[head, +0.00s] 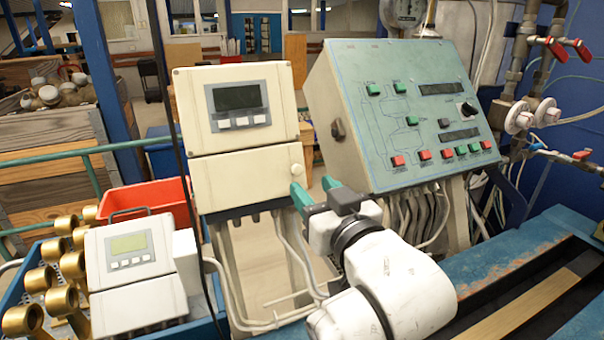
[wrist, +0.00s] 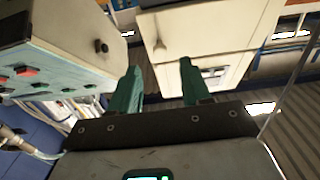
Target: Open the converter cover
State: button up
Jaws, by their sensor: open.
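The cream converter (head: 236,100) stands at the middle left in the head view, with a dark display on its upper half. Its lower cover (head: 243,178) looks shut and has a small round knob (head: 297,169) at its right end. In the wrist view the picture is turned over, with the cover (wrist: 206,28) above the display part and the knob (wrist: 159,45) near the middle. My gripper (head: 312,187) has green fingers spread apart and empty, just below and right of the knob. In the wrist view the gripper (wrist: 158,72) has the knob beyond and between its fingertips, seemingly apart from them.
A green sloped control panel (head: 400,115) stands close right of the converter. A smaller cream meter (head: 130,255), a red bin (head: 145,200) and brass fittings (head: 40,280) are at left. Cables (head: 285,250) hang under the converter. A blue bench frame (head: 520,250) lies at right.

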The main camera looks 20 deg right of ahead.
aim_at(298, 172)
jog(key=w, duration=0.5)
jog(key=shift+w+p, duration=0.35)
grip_shut()
dwell(0.4)
